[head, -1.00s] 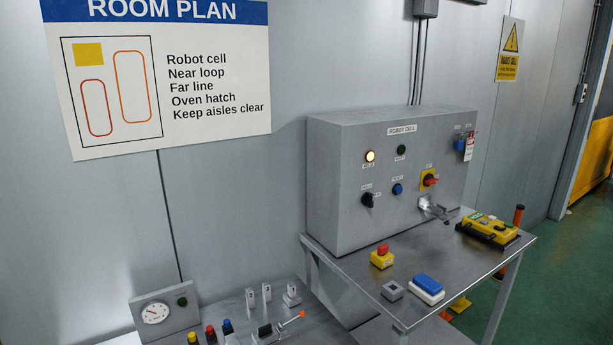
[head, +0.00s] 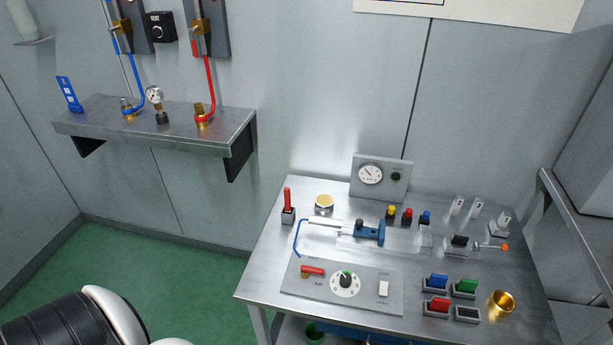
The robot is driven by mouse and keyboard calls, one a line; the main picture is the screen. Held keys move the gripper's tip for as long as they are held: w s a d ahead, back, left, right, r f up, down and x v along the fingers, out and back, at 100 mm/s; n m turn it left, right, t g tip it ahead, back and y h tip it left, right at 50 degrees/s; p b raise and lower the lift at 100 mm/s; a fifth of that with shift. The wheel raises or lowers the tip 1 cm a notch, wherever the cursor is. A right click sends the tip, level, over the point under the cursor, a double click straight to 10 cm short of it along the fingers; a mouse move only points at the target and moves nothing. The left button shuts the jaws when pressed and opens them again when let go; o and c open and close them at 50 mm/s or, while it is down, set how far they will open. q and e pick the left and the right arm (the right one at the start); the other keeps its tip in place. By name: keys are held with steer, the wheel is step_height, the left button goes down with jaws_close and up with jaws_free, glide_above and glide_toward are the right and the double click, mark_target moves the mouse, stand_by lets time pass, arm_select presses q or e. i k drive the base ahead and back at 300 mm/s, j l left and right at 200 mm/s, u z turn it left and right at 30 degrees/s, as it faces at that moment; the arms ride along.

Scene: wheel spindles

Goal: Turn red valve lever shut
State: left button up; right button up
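A red lever (head: 313,270) on a brass valve body (head: 305,275) lies sideways, pointing right, on the grey control plate (head: 388,300) at the front of the metal table. A second red handle (head: 287,199) stands upright on a small grey block (head: 288,217) at the table's back left. I cannot tell which of these is the named valve lever. Neither of my grippers shows.
The plate also bears a dial knob (head: 345,282) and a white switch (head: 384,288). A blue clamp-like tool (head: 368,232), a gauge box (head: 381,177), coloured rocker switches (head: 437,282) and a brass cup (head: 501,304) occupy the table.

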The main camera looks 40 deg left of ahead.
mark_target(305, 270)
steer(key=u, duration=1.05)
